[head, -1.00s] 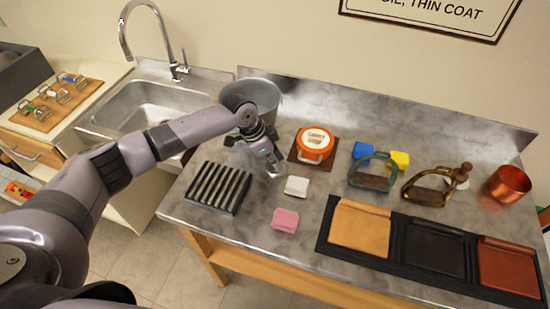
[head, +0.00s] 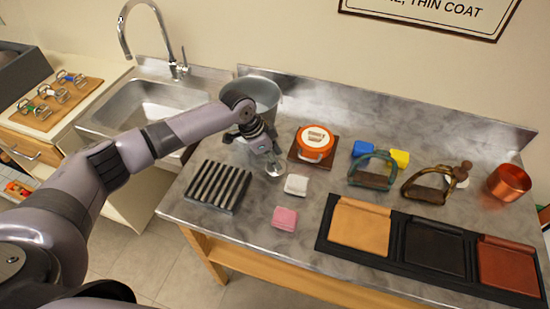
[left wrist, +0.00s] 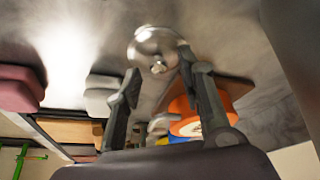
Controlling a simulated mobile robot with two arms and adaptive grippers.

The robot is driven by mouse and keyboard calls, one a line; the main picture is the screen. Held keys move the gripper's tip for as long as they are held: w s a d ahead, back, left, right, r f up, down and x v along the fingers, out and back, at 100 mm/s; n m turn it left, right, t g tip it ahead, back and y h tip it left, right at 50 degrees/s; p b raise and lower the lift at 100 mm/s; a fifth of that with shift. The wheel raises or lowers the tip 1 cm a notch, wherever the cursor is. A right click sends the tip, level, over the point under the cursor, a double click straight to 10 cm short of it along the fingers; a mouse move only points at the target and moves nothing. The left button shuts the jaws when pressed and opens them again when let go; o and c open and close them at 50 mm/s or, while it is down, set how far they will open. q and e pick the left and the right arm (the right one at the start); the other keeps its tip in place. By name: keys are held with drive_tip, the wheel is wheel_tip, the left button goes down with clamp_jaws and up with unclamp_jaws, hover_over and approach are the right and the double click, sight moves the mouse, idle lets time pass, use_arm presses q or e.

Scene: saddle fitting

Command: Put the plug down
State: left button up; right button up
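The plug (head: 274,170) is a small shiny metal disc. In the head view it is on the metal counter just below my left gripper (head: 268,152), beside the white block. In the left wrist view the plug (left wrist: 155,44) shows its round face and small central knob, just beyond my fingertips (left wrist: 158,70). The two fingers are spread, with a gap between each of them and the knob, so the gripper looks open and empty. My right gripper is not in view.
A white block (head: 296,185), a pink block (head: 285,218) and a ribbed black rack (head: 218,187) lie near the plug. An orange tin (head: 315,143) on a brown board stands behind right, a metal bucket (head: 264,92) behind. The sink (head: 150,105) is at the left.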

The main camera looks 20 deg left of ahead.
use_arm(q)
drive_tip(key=b+v, duration=0.2)
drive_tip(key=v, duration=0.9)
drive_tip(key=shift+r, duration=0.2)
drive_tip(key=shift+a, duration=0.1)
idle(0.8)
